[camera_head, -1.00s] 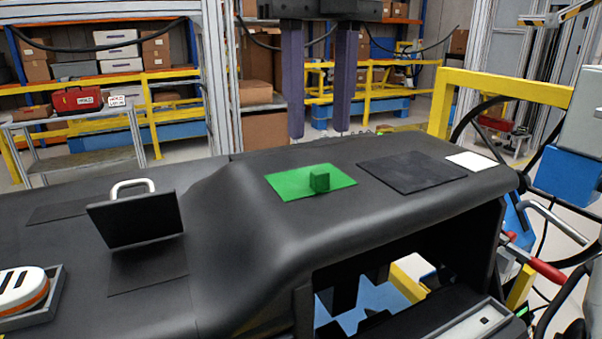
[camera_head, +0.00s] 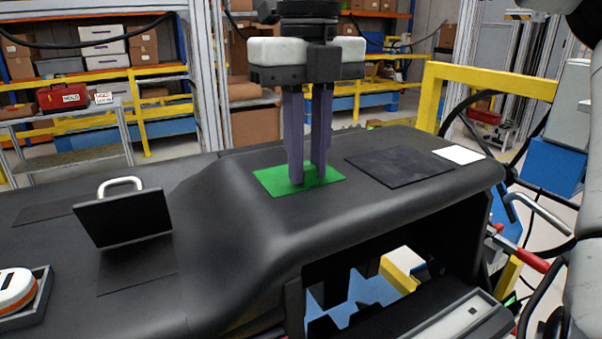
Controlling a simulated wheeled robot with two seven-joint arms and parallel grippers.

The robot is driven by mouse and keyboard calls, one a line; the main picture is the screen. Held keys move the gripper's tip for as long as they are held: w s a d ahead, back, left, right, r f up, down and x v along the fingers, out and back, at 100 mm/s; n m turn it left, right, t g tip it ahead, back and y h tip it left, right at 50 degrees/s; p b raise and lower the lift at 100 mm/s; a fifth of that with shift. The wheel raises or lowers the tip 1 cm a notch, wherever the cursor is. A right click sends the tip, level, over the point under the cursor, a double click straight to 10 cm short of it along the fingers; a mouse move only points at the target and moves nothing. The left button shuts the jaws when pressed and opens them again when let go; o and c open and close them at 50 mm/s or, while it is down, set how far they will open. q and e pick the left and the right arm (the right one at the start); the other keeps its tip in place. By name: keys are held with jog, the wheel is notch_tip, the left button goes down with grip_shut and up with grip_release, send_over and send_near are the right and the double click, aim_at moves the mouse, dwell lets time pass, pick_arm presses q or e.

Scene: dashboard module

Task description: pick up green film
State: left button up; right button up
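The green film (camera_head: 268,182) is a flat green rectangle on top of the black dashboard (camera_head: 230,235). A small green block stands up from its middle and is now mostly hidden by my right gripper. My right gripper (camera_head: 308,178) points straight down over the film. Its two long purple-grey fingers are close together at the block, with a thin strip of green between them. The film looks flat on the dashboard. My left gripper is not in view.
A dark square pad (camera_head: 398,166) and a white card (camera_head: 458,155) lie right of the film. A black panel with a white handle (camera_head: 125,218) stands at left. A white and orange device (camera_head: 15,290) sits in a tray at lower left. A yellow rail (camera_head: 490,80) stands behind.

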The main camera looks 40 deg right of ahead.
grip_shut()
